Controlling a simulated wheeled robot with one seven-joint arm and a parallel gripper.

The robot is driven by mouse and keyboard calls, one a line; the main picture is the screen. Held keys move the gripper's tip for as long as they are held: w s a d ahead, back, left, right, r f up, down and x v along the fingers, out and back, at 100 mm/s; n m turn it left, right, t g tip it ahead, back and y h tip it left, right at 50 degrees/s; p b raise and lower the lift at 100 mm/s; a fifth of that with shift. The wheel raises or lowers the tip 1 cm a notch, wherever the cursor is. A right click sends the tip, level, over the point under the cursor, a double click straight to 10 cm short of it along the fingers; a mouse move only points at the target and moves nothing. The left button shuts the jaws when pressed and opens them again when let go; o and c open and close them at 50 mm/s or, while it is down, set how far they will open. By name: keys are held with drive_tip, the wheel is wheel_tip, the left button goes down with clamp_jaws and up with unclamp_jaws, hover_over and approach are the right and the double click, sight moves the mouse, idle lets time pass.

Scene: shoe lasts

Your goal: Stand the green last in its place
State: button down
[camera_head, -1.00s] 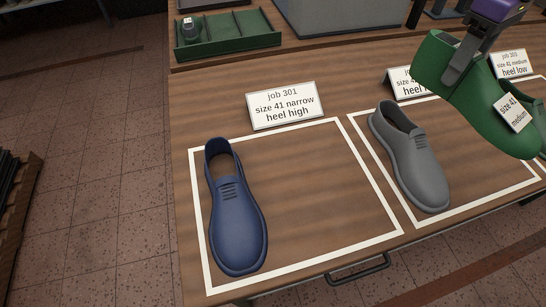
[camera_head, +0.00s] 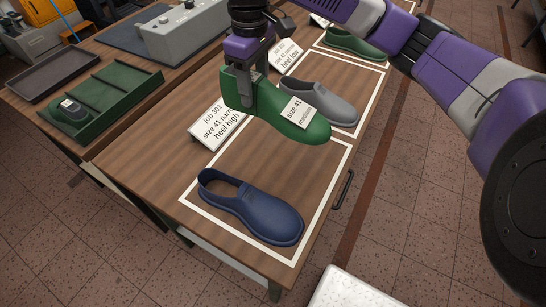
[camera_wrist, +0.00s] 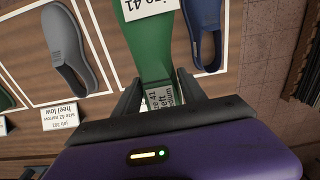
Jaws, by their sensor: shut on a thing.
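The green last (camera_head: 290,117) carries a white tag reading "size 41 medium" and is held above the bench, toe pointing right. My gripper (camera_head: 245,85) is shut on its upper heel end. In the wrist view the green last (camera_wrist: 148,50) extends up from between the fingers, with a second label at its top end. The blue shoe (camera_head: 250,207) stands in the nearest white-outlined place, left of centre in that outline. Its job 301 card (camera_head: 218,122) reads "size 41 narrow heel high" and is partly covered by the green last.
A grey shoe (camera_head: 318,98) stands in the middle outline, behind the held last. Another green shoe (camera_head: 355,44) is in the far outline. A green divided tray (camera_head: 112,98) and a grey machine (camera_head: 190,38) stand at the left. Bare wood shows beside the blue shoe.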

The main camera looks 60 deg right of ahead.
drive_tip(key=shift+s+a, duration=0.1)
drive_tip(key=shift+s, duration=0.1)
wheel_tip(320, 180, down, 20)
drive_tip(key=shift+r+p, duration=0.1)
drive_tip(key=shift+p, duration=0.2)
idle(0.4)
drive_tip(key=c, duration=0.6)
unclamp_jaws()
drive_tip(key=shift+c, duration=0.2)
